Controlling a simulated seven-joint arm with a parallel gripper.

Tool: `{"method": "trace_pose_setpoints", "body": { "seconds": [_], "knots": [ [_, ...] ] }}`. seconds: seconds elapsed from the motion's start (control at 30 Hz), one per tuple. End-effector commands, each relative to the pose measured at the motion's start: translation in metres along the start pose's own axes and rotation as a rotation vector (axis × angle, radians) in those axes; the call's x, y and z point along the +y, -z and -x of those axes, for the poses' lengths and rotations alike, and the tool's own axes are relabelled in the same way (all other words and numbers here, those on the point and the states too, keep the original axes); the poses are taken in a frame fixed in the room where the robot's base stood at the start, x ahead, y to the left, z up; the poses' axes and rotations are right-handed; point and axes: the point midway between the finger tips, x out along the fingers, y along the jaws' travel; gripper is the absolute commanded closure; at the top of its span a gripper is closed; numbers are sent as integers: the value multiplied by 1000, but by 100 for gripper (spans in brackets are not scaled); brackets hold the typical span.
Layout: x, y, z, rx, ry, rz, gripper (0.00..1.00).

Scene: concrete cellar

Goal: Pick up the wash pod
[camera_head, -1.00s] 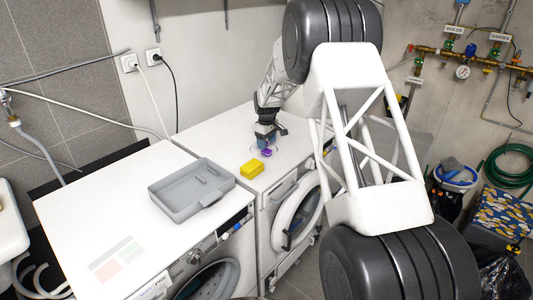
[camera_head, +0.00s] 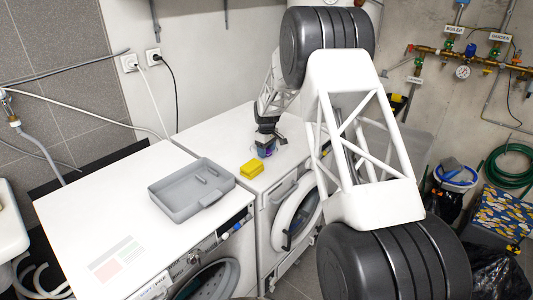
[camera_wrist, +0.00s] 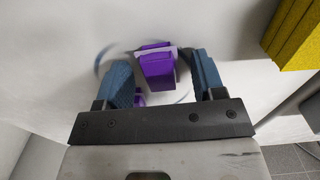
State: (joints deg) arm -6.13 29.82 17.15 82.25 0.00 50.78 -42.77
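The wash pod (camera_wrist: 157,65) is a small purple piece with a whitish band in the wrist view. It lies on a white machine top, between the two blue finger pads of my gripper (camera_wrist: 163,72). A gap shows on the pod's right side and a narrower one on its left, so my gripper is open around it. A smaller purple part (camera_wrist: 140,99) shows lower down, partly hidden by the left finger. In the head view my gripper (camera_head: 266,148) is low over the right-hand machine and mostly hides the pod.
A yellow sponge-like block (camera_head: 251,169) lies just in front of the gripper; it also shows in the wrist view (camera_wrist: 293,35). A grey tray (camera_head: 176,207) sits on the left washing machine (camera_head: 80,215). The back of the right machine top (camera_head: 213,131) is clear.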

Motion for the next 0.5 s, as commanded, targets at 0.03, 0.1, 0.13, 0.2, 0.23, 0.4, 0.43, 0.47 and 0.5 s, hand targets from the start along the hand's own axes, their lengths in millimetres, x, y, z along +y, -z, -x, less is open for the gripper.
{"method": "trace_pose_setpoints", "body": {
  "seconds": [0.03,0.1,0.13,0.2,0.23,0.4,0.43,0.47,0.5],
  "knots": [
    [0,0,0,0,0,0,45],
    [0,0,0,0,0,0,56],
    [0,0,0,0,0,0,61],
    [0,0,0,0,0,0,71],
    [0,0,0,0,0,0,76],
    [0,0,0,0,0,0,89],
    [0,0,0,0,0,0,89],
    [0,0,0,0,0,0,89],
    [0,0,0,0,0,0,89]
  ]
}}
